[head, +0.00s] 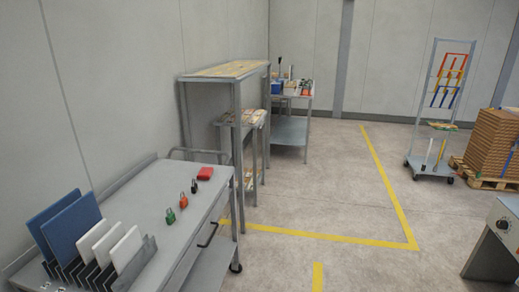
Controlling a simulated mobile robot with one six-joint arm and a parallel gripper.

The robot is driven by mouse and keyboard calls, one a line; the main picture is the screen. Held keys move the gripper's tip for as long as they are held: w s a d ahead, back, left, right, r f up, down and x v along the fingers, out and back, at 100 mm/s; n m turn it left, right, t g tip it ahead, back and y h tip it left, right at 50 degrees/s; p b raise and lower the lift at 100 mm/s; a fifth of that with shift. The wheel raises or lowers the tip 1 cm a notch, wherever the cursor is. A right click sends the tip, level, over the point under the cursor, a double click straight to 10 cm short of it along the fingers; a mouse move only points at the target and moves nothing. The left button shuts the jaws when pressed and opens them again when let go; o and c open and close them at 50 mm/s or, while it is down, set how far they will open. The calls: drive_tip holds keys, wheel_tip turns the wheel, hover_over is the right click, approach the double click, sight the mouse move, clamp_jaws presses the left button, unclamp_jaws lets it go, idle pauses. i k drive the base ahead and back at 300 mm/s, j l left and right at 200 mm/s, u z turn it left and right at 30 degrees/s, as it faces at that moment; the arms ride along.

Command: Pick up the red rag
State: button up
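A small flat red item (205,174), which looks like a folded red rag, lies on the grey workbench top (140,205) near its far right corner. Nothing covers it in the head view. My gripper does not show in this view, so its opening and its place relative to the red item cannot be seen.
Several small padlock-like items stand in a row nearer me, including a green one (170,215) and a red one (183,200). A rack (137,264) holds blue and white panels at the front left. A tall shelf frame (238,160) stands just beyond the bench. Open floor (320,205) lies right.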

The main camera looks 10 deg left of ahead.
sight(205, 174)
drive_tip(key=i+u, duration=0.15)
drive_tip(key=i, duration=0.4)
drive_tip(key=i+u, duration=0.15)
drive_tip(key=i, duration=0.45)
drive_tip(key=i+l+u, duration=0.1)
drive_tip(key=i, duration=0.45)
drive_tip(key=i+l+u, duration=0.15)
drive_tip(key=i, duration=0.45)
drive_tip(key=i+j+u, duration=0.1)
drive_tip(key=i+u, duration=0.15)
drive_tip(key=u, duration=0.2)
drive_tip(key=i+u, duration=0.25)
drive_tip(key=u, duration=0.25)
drive_tip(key=i+u, duration=0.2)
drive_tip(key=u, duration=0.25)
drive_tip(key=i+l+u, duration=0.2)
drive_tip(key=u, duration=0.25)
drive_tip(key=i+l+u, duration=0.2)
drive_tip(key=u, duration=0.25)
drive_tip(key=l, duration=0.1)
